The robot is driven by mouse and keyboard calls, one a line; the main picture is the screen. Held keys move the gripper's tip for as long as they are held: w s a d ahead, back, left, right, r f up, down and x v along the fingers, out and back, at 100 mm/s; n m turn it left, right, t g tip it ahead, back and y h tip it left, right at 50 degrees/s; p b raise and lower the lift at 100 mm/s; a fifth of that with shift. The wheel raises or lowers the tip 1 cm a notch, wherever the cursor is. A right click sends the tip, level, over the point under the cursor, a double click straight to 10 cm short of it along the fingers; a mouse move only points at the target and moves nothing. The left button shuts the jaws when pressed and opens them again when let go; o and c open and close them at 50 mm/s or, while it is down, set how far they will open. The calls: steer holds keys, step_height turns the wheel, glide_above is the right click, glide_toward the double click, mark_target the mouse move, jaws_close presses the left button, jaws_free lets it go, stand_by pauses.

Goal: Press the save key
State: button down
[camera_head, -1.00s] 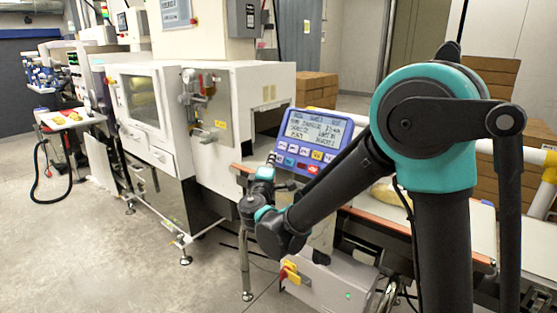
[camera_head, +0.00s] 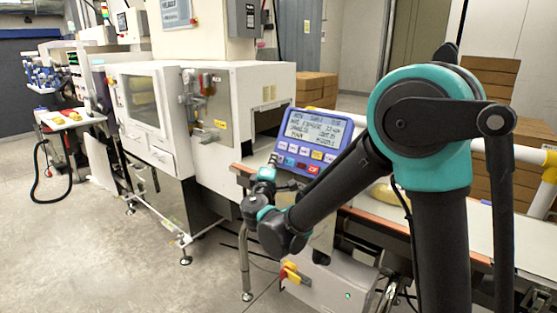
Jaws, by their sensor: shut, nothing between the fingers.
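A blue control panel (camera_head: 318,131) with a pale text display and rows of small coloured keys (camera_head: 303,159) stands tilted above the belt in the middle of the view. The key labels are too small to read, so I cannot tell which is the save key. My gripper (camera_head: 272,159) is shut and empty at the panel's lower left edge, beside the left end of the key rows. I cannot tell whether its tip touches the panel. My forearm passes in front of the panel's lower right side and hides part of it.
A white machine housing (camera_head: 238,110) stands left of the panel. The belt (camera_head: 480,232) runs right behind my arm, with a yellowish item (camera_head: 383,191) on it. A grey box with a red-yellow switch (camera_head: 291,273) sits below. Cardboard boxes (camera_head: 318,88) stand behind.

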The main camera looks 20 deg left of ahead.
steer(key=shift+w+d+f, duration=0.1)
steer(key=shift+w+f, duration=0.1)
steer(key=shift+w, duration=0.1)
stand_by(0.4)
steer(key=shift+s, duration=0.1)
steer(key=shift+s+a+r, duration=0.25)
steer(key=shift+s+r, duration=0.15)
steer(key=shift+s, duration=0.2)
stand_by(0.4)
steer(key=shift+s+a+r, duration=0.3)
steer(key=shift+s+r, duration=0.1)
steer(key=shift+s, duration=0.3)
steer(key=shift+s+a+r, duration=0.25)
steer(key=shift+s+r, duration=0.1)
steer(key=shift+s, duration=0.3)
steer(key=shift+s+a+r, duration=0.3)
steer(key=shift+s+r, duration=0.1)
steer(key=shift+s, duration=0.3)
steer(key=s+r, duration=0.1)
steer(key=s+a, duration=0.1)
steer(key=s, duration=0.1)
steer(key=s+a+r, duration=0.1)
steer(key=s, duration=0.1)
steer(key=shift+r, duration=0.35)
